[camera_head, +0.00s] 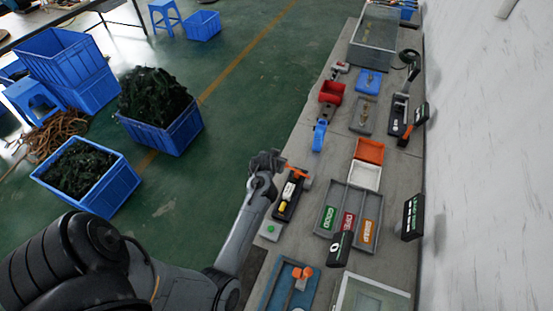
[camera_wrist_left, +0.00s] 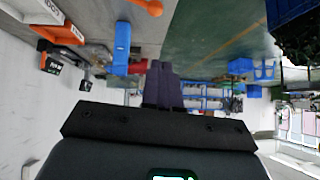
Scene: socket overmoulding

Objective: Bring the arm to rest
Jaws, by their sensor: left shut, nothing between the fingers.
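My left arm reaches in from the lower left of the head view. Its gripper (camera_head: 266,160) is above the near edge of the workbench (camera_head: 310,205), by a black fixture with white and yellow parts (camera_head: 288,196). In the left wrist view the dark fingers (camera_wrist_left: 162,85) are together with nothing between them. An orange-headed tool (camera_head: 297,172) lies close beside the gripper; I cannot tell whether they touch. My right gripper is in neither view.
The bench holds a grey tray with green, red and orange compartments (camera_head: 348,195), an orange bin (camera_head: 370,151), a red bin (camera_head: 331,92) and a blue holder (camera_head: 319,134). A white wall (camera_head: 480,150) borders the bench. Blue crates (camera_head: 165,137) stand on the green floor.

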